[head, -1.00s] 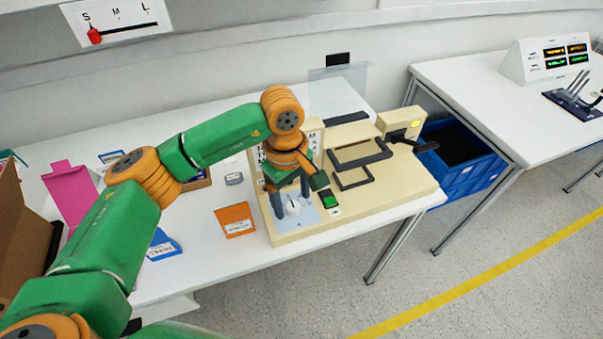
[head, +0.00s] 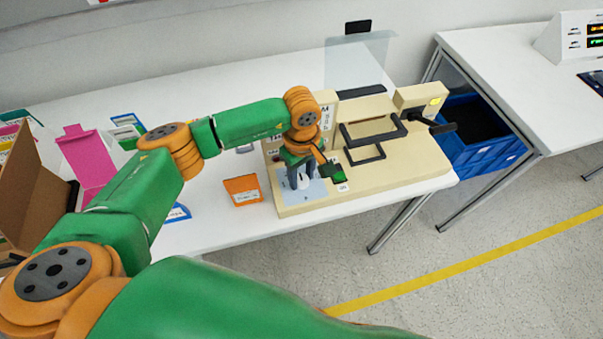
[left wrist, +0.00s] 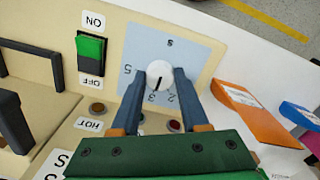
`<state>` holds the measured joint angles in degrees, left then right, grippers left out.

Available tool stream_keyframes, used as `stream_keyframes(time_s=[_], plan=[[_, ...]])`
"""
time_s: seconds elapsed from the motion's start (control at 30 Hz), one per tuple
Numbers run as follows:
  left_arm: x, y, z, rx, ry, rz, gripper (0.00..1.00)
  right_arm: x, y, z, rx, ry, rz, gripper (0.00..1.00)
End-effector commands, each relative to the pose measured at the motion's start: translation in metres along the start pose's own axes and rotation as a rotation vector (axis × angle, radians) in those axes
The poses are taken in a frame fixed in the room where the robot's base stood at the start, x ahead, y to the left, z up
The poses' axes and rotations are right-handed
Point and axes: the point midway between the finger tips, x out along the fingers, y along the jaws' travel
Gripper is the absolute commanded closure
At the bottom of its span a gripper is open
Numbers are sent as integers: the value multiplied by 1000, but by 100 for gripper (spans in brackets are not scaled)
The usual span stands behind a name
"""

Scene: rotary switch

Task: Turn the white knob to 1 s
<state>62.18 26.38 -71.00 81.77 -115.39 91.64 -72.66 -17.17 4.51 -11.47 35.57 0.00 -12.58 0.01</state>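The white knob (left wrist: 158,73) sits on a light blue dial plate (left wrist: 190,52) printed with "5", "2", "3" and "s". A dark mark on the knob points toward the lower edge of the left wrist view. My left gripper (left wrist: 159,75) has one finger on each side of the knob, both appearing to touch it. In the head view, my left gripper (head: 300,180) reaches down over the dial plate (head: 316,193) at the front left of the beige panel (head: 400,180). Its fingers hide most of the knob there. The right gripper is not in view.
A green ON/OFF switch (left wrist: 90,49) is beside the dial plate. An orange box (head: 243,190) stands left of the panel on the white table (head: 225,225). Black handles (head: 372,135) rise from the panel. A blue crate (head: 485,150) is right of the table.

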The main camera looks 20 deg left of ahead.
Motion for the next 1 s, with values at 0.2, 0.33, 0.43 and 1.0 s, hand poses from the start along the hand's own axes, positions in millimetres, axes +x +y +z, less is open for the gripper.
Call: stream_keyframes(time_s=[0.2, 0.33, 0.43, 1.0], plan=[[0, -1, 0, -1, -1, -3, 100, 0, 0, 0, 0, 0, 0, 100], [0, -1, 0, -16, -1, -3, 100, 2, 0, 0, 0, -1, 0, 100], [1, -1, 0, -46, 0, -3, 100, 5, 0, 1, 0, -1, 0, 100], [3, 0, 0, -514, 1, -1, 100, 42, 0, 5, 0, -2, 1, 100]])
